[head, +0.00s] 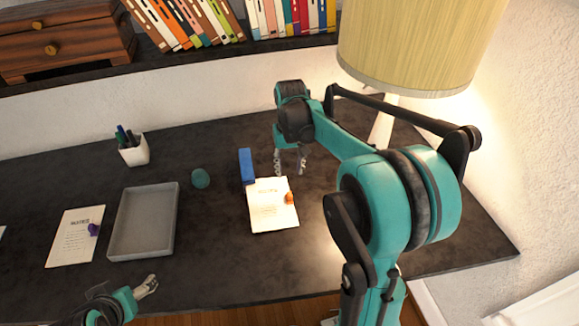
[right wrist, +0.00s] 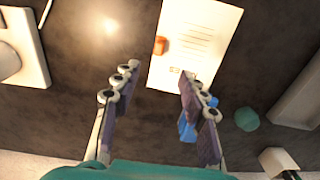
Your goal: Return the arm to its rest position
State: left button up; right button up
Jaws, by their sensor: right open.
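My right arm reaches out over the dark desk from the right in the head view. Its gripper (head: 290,165) points down at the far edge of a white paper, beside a blue block. In the right wrist view the right gripper (right wrist: 158,82) is open with nothing between its fingers. The blue block (right wrist: 187,128) shows there partly behind one finger. My left gripper (head: 147,286) is low over the front left of the desk in the head view; whether its fingers are apart is too small to tell.
The paper (head: 270,212) bears a small orange item (head: 289,198). A grey tray (head: 142,252), a teal ball (head: 200,178), a pen cup (head: 133,152) and another paper (head: 70,246) with a purple item (head: 94,229) lie left. A lamp (head: 420,45) stands close behind my right arm.

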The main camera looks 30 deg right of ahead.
dwell(0.3)
jog(key=s+a+r+n+t, duration=0.1)
jog(key=s+a+n+t, duration=0.2)
jog(key=s+a+t, duration=0.4)
jog(key=s+a, duration=0.5)
jog(key=s, duration=0.4)
jog(key=shift+r, duration=0.25)
jog(key=shift+a, duration=0.1)
